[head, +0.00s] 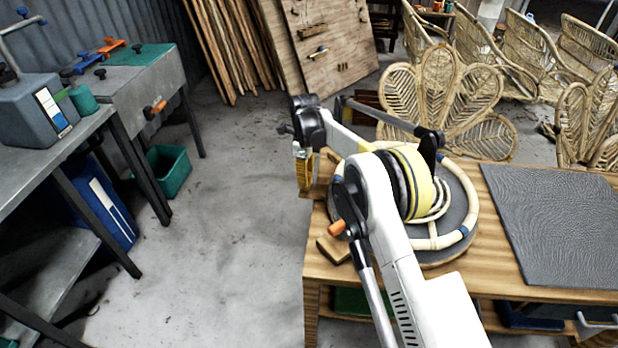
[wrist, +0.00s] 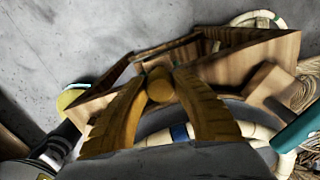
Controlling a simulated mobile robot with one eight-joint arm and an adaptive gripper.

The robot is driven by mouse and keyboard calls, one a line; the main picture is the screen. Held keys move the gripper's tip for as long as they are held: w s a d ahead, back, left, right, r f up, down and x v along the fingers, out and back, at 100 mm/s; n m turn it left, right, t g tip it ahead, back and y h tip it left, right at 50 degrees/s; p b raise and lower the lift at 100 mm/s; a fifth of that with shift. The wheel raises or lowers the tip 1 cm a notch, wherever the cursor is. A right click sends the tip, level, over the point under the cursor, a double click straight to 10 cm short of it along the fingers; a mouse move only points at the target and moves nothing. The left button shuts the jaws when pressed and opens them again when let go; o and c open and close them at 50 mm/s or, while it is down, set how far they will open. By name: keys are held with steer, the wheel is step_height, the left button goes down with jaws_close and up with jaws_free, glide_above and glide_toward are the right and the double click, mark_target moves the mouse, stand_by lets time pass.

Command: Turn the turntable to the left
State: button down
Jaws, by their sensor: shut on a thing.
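The turntable is a round grey disc (head: 463,208) on the wooden bench, partly hidden behind my arm. A pale rattan ring (head: 470,190) with blue bands lies on it; the ring also shows in the wrist view (wrist: 233,130). My gripper (head: 304,172) is at the disc's left side, over the bench's left edge. In the wrist view, the yellow ridged fingers of my gripper (wrist: 158,76) are shut on a round wooden knob (wrist: 159,91). The knob's join to the turntable is hidden.
A wooden tray (wrist: 250,50) lies close to my gripper. A small wood block (head: 333,250) is at the bench's front left. A dark textured mat (head: 555,220) covers the bench's right. Open floor (head: 235,220) lies left of the bench. Rattan chair backs (head: 450,100) stand behind.

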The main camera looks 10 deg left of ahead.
steer(key=shift+w+a+r, duration=0.1)
steer(key=shift+w+a, duration=0.05)
steer(key=c, duration=1.4)
jaws_free()
steer(key=o, duration=0.4)
steer(key=shift+w, duration=0.2)
steer(key=shift+s, duration=0.1)
step_height(320, 180, up, 12)
